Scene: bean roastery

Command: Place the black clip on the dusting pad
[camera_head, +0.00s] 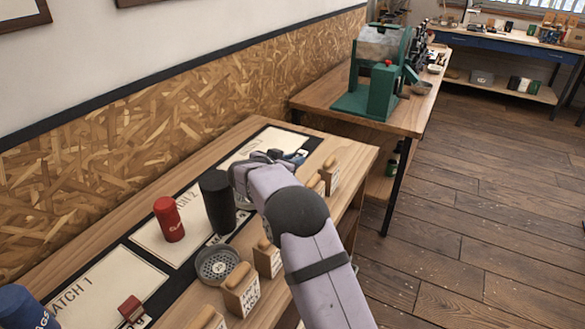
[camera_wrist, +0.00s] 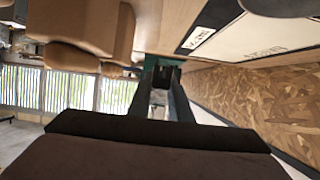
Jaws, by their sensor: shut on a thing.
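My gripper is at the far end of the near table, mostly hidden behind my own arm in the head view. In the wrist view my gripper (camera_wrist: 163,85) is shut on a small dark thing, the black clip (camera_wrist: 166,75), between its fingertips. In the head view I cannot clearly separate the clip from the gripper. I cannot pick out a dusting pad with certainty. A round grey dish with a perforated middle (camera_head: 217,264) sits at the table's front part, well nearer than the gripper.
A black cylinder (camera_head: 217,203) and a red can (camera_head: 168,219) stand on the mat. Several wooden-handled blocks (camera_head: 241,290) line the front edge. A small blue item (camera_head: 297,158) lies by the gripper. A green machine (camera_head: 380,90) stands on the farther table.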

